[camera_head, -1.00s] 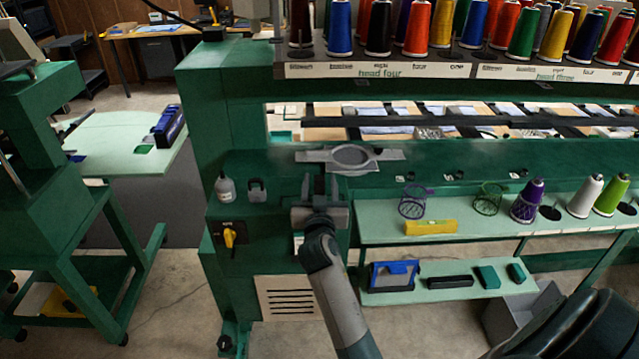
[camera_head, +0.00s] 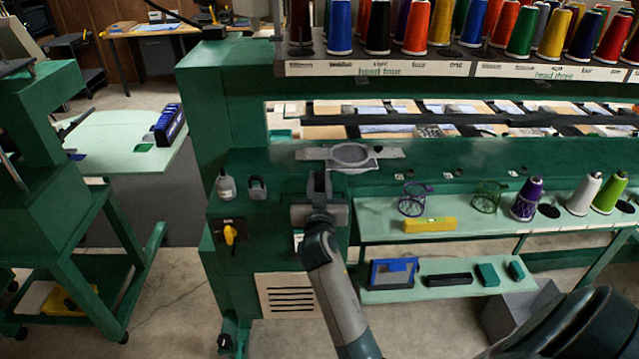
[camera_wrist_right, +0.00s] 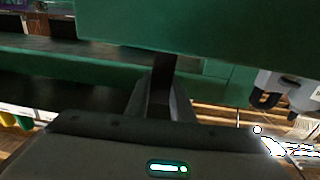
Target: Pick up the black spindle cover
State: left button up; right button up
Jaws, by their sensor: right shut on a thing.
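My right gripper (camera_head: 319,182) is in front of the green machine's end, just below a grey plate with a ring (camera_head: 352,155). Its jaws are shut on a narrow dark piece, which I take to be the black spindle cover (camera_wrist_right: 160,82). In the right wrist view this piece stands upright between the fingers (camera_wrist_right: 160,105), against a green surface. Most of it is hidden by the fingers and its full shape cannot be seen. My left gripper is not in view.
A shelf (camera_head: 385,232) to the right holds thread cones, wire baskets and a yellow box (camera_head: 430,225). A lower shelf (camera_head: 380,296) carries a blue-framed box and dark blocks. A white bottle (camera_head: 225,185) and a padlock-shaped item (camera_head: 257,188) are left of the gripper. Thread cones line the top.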

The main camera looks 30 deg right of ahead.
aim_at(320, 175)
jog(key=shift+r, duration=0.6)
notch_tip(320, 175, up, 2)
jog(key=shift+r+b, duration=0.25)
jog(key=shift+b, duration=0.4)
jog(key=s+d+r+b, duration=0.2)
jog(key=d+r, duration=0.5)
jog(key=d, duration=0.4)
jog(key=shift+s+d+b, duration=0.15)
jog(key=shift+s+b, duration=0.2)
jog(key=shift+b, duration=0.2)
